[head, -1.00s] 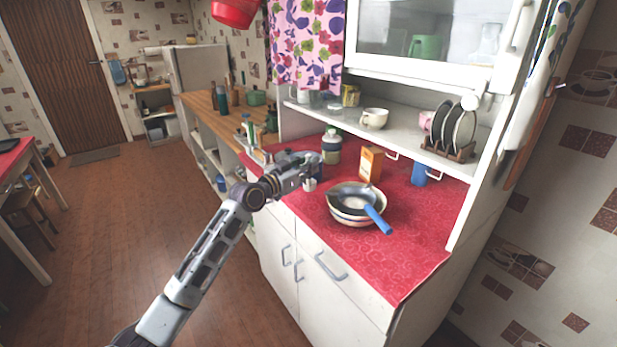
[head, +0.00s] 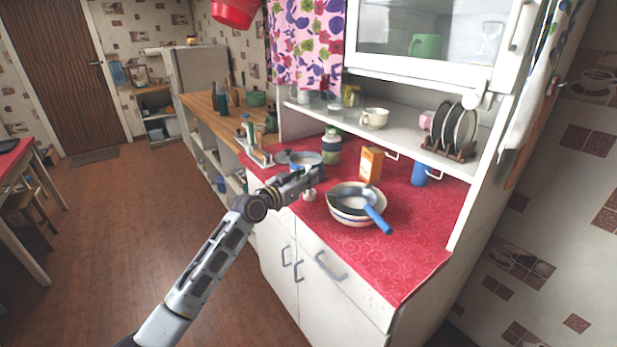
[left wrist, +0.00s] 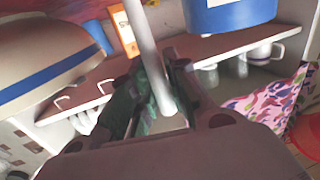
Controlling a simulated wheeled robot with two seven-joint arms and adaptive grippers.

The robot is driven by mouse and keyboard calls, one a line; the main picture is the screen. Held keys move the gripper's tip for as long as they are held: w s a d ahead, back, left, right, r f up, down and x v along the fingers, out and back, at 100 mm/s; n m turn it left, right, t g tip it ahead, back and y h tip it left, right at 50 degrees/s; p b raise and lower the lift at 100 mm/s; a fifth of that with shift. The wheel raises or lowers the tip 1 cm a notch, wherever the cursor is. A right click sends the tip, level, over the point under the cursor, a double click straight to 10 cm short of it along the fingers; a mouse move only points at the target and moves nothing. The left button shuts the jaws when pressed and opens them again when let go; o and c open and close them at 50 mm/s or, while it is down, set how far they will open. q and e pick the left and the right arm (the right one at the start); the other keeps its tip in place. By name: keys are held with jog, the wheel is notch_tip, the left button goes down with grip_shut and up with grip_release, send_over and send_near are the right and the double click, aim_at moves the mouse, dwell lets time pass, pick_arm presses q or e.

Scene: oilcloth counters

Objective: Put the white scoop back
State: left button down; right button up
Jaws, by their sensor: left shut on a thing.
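My left gripper (head: 312,177) is above the red counter near its front left edge. It is shut on the white scoop, whose pale straight handle (left wrist: 146,40) runs between the fingers in the left wrist view. In the head view a small white rounded end of the scoop (head: 309,195) shows just below the fingers. A blue container with a pale rim (head: 305,159) stands just behind the gripper, partly hidden by it. It looks blue in the left wrist view (left wrist: 230,14), apart from the scoop. My right gripper is not in view.
A striped bowl (head: 350,219) holding a blue-handled pan (head: 375,216) stands right of the gripper. An orange carton (head: 370,164), a jar (head: 331,147) and a blue mug (head: 419,174) stand farther back. The counter's front right is clear.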

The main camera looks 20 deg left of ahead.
pick_arm(q)
jog(key=c, duration=1.4)
grip_release()
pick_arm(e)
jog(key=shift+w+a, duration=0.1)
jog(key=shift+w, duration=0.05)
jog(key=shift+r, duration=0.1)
pick_arm(q)
jog(key=shift+s+a, duration=0.15)
jog(key=shift+s, duration=0.05)
jog(key=v, duration=1.1)
jog(key=shift+s+b, duration=0.25)
jog(key=shift+b, duration=0.15)
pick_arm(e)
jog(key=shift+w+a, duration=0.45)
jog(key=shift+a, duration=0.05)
